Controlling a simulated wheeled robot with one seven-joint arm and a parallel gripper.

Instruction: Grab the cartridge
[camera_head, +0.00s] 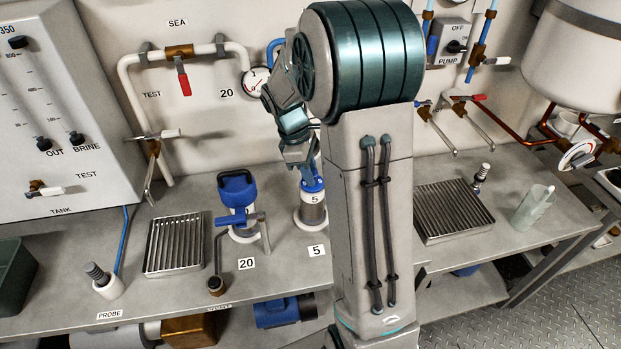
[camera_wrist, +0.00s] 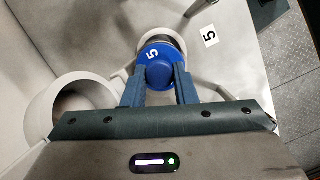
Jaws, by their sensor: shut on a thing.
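The cartridge is a metal cylinder (camera_head: 313,212) with a blue cap marked 5. It stands upright in a white ring-shaped base on the counter, behind the label 5. In the wrist view its blue cap (camera_wrist: 160,66) is between my two fingers. My gripper (camera_head: 312,179) comes down from above and is shut on the cap; it also shows in the wrist view (camera_wrist: 159,77). The fingers partly hide the cap's sides. Whether the cartridge's bottom is clear of the base cannot be told.
A slatted tray (camera_head: 174,245) and a probe (camera_head: 104,282) are farther left. On the right are another slatted tray (camera_head: 452,211) and a translucent cup (camera_head: 533,206). A gauge (camera_head: 257,82) is behind my arm.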

